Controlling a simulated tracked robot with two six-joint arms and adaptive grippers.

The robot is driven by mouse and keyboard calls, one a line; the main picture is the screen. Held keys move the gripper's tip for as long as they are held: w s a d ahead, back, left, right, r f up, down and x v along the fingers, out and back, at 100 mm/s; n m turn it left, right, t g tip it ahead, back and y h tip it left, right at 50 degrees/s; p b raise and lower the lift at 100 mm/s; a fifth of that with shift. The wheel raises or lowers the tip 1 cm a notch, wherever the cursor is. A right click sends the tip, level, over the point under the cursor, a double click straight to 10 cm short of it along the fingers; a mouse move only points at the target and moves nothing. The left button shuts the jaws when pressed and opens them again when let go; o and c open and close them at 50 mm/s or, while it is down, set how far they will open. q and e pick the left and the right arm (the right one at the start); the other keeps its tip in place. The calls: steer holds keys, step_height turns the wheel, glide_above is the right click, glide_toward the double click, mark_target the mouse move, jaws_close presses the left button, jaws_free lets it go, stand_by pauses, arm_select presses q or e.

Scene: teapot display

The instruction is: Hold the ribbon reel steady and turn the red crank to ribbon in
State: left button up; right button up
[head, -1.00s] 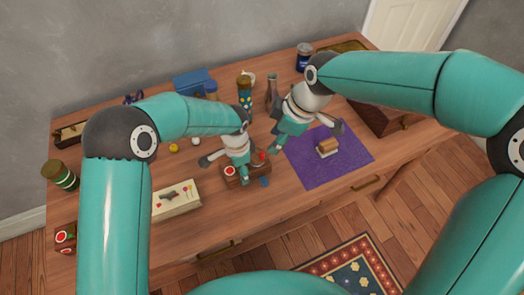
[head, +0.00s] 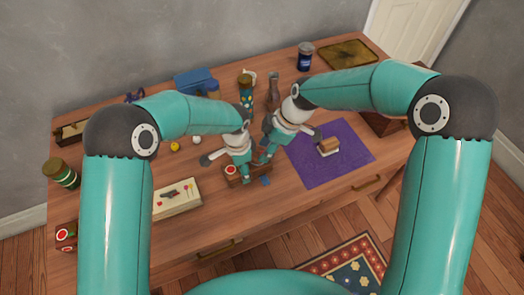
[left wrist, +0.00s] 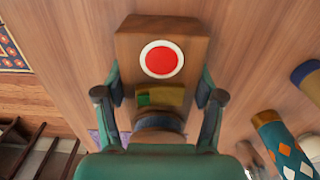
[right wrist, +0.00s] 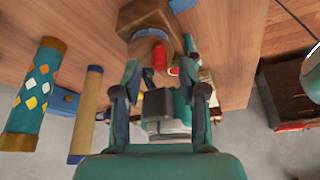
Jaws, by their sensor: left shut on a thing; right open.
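The ribbon reel (head: 234,181) is a small wooden block with a red disc ringed in white, standing on the table. In the left wrist view the reel (left wrist: 128,44) lies between the fingers of my left gripper (left wrist: 160,84), which is shut on its sides. The red crank (right wrist: 160,56) shows in the right wrist view, ahead of and between the spread fingers of my right gripper (right wrist: 160,88). My right gripper is open and close to the crank; I cannot tell whether it touches. In the head view my right gripper hides the crank.
A purple mat (head: 345,172) with a small block on it lies right of the reel. A cream box (head: 177,199) is at the left front. A patterned cylinder (head: 246,92) and a blue box (head: 195,80) stand behind.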

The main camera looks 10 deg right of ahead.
mark_target(257, 153)
steer(key=shift+x, duration=1.2)
jaws_close()
steer(key=shift+m, duration=0.3)
steer(key=m+t, duration=0.1)
steer(key=m, duration=0.3)
steer(key=shift+s+a+t, duration=0.2)
steer(key=shift+a+t, duration=0.15)
steer(key=shift+t, duration=0.05)
